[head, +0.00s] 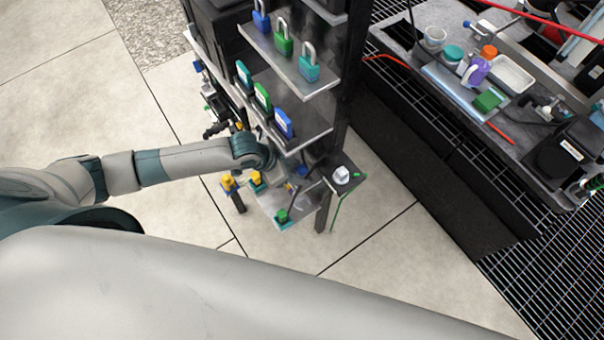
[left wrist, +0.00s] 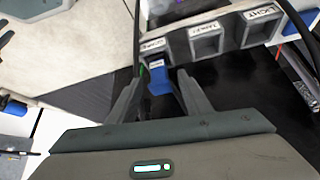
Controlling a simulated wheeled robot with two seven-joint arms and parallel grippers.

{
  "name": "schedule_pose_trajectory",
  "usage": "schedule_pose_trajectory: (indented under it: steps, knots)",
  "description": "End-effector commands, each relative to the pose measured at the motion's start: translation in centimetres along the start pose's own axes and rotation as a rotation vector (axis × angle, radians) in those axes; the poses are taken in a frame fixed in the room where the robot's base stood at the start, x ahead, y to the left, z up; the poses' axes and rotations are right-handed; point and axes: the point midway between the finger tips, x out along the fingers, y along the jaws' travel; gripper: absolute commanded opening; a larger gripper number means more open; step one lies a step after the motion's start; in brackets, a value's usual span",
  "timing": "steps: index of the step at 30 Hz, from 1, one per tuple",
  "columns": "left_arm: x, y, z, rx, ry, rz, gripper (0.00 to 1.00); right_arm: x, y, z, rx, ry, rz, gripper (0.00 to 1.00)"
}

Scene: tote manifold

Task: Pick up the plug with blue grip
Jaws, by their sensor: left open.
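In the left wrist view, the plug with blue grip (left wrist: 160,82) stands at the end of a row of grey labelled sockets. My left gripper (left wrist: 158,77) is open, with one finger on each side of the blue grip; I cannot tell if either finger touches it. In the head view, my left arm reaches to the lower part of the rack, and the left gripper (head: 284,180) is small and partly hidden there. A small blue piece (head: 302,171) shows beside it; I cannot tell if it is the same plug. My right gripper is not in view.
The grey sockets (left wrist: 205,40) run up to the right. Another blue item (left wrist: 301,22) is at the right. Rack shelves hold several padlocks (head: 284,42) above my left arm. Yellow-topped (head: 228,182) and green (head: 282,215) pieces are near the gripper. Open floor (head: 370,240) lies right.

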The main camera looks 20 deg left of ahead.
Motion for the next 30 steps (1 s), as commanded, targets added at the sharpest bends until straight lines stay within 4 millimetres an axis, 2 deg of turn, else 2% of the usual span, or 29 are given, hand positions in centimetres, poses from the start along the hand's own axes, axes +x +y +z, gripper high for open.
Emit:
schedule_pose_trajectory:
  steps: [6, 19, 24, 25, 30]
  knots:
    - [1.08, 0.01, 0.02, 0.001, 0.000, 0.000, 0.45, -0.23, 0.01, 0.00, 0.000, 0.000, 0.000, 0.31]
    - [1.07, 0.01, 0.02, 0.001, 0.000, 0.000, 0.45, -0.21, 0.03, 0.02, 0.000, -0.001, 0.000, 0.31]
    - [1.07, 0.01, 0.02, 0.001, 0.000, 0.000, 0.04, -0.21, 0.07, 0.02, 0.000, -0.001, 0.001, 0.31]
    - [1.07, 0.01, 0.02, 0.001, 0.000, 0.000, 0.00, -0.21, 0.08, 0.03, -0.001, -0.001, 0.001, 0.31]
    - [1.06, 0.01, 0.00, 0.001, 0.000, 0.000, 0.00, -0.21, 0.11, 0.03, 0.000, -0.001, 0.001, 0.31]
